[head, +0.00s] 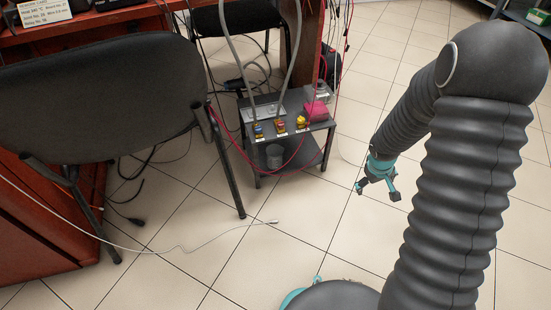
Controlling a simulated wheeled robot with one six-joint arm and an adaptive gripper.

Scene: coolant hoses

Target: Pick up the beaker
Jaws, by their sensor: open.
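A small dark stand (318,126) with two shelves is in the middle of the head view. A greyish, see-through cylinder (274,155) that looks like a beaker stands upright on its lower shelf. A clear glass-like vessel (324,93) is at the back right of the top shelf, partly hidden by a pink-red object (316,110). I cannot tell for sure which one is the beaker. My gripper (377,191) is open and empty, pointing down over the floor to the right of the stand, apart from both vessels.
Yellow, orange and blue valve-like fittings (281,127) with grey hoses (292,50) sit on the stand's top. Red cables hang around it. A black chair (100,85) is at the left. A white cable (190,249) lies on the tiles. The floor (365,90) right of the stand is clear.

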